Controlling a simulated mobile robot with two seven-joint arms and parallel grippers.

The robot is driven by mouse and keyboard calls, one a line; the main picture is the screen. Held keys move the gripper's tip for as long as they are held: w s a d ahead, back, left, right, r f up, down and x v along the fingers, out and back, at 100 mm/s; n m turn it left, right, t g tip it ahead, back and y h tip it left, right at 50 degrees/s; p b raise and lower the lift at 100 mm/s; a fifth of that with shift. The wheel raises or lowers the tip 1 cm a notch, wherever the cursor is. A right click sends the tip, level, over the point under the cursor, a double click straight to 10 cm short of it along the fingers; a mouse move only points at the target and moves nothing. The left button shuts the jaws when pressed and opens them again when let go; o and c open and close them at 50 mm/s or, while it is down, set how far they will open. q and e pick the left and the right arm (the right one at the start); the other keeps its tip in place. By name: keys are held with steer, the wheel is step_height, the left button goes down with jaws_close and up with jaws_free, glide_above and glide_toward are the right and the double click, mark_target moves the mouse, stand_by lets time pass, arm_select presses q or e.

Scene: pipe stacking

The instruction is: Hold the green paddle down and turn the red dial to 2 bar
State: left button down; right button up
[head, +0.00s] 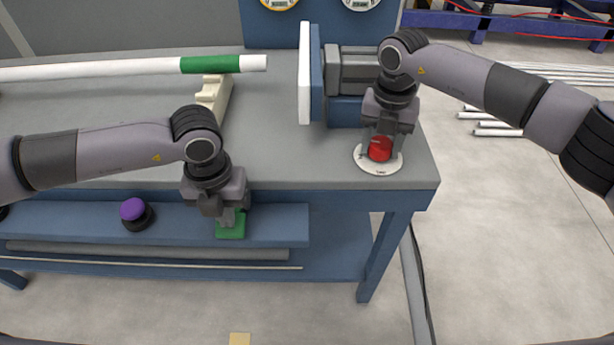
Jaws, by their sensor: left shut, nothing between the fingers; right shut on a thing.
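The green paddle (230,231) is at the front of the blue bench, below the tabletop edge. My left gripper (228,217) is shut and empty, with its fingertips on or just above the paddle; I cannot tell if the paddle is pressed down. The red dial (380,150) stands on a round white plate (378,168) with dark marks at the right front of the tabletop. My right gripper (381,143) is shut on the red dial from above and hides part of it. The marks are too small to read.
A white pipe with a green band (210,64) rests on a cream support (214,95) at the back left. A blue and white fixture (316,80) stands left of the dial. A purple knob (133,209) is left of the paddle. Two gauges (279,3) show at the top edge.

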mark_target(381, 143)
arm_select(q)
steer(key=shift+s+f, duration=0.15)
steer(key=shift+f, duration=0.2)
arm_select(e)
steer(key=shift+r+n, duration=0.15)
steer(key=shift+n, duration=0.35)
steer(key=shift+s+n, duration=0.1)
steer(key=shift+n, duration=0.3)
arm_select(q)
steer(key=shift+r, duration=2.25)
arm_select(e)
steer(key=shift+d, duration=0.1)
steer(key=o, duration=0.9)
steer(key=shift+r, duration=0.1)
steer(key=shift+o, duration=0.2)
steer(key=shift+w+r, duration=0.1)
steer(key=shift+w, duration=0.1)
step_height(381, 143, up, 2)
steer(key=shift+w, duration=0.15)
steer(key=shift+s+r, duration=0.15)
steer(key=shift+r, duration=0.95)
steer(key=shift+s+r, duration=0.1)
steer(key=shift+r, duration=1)
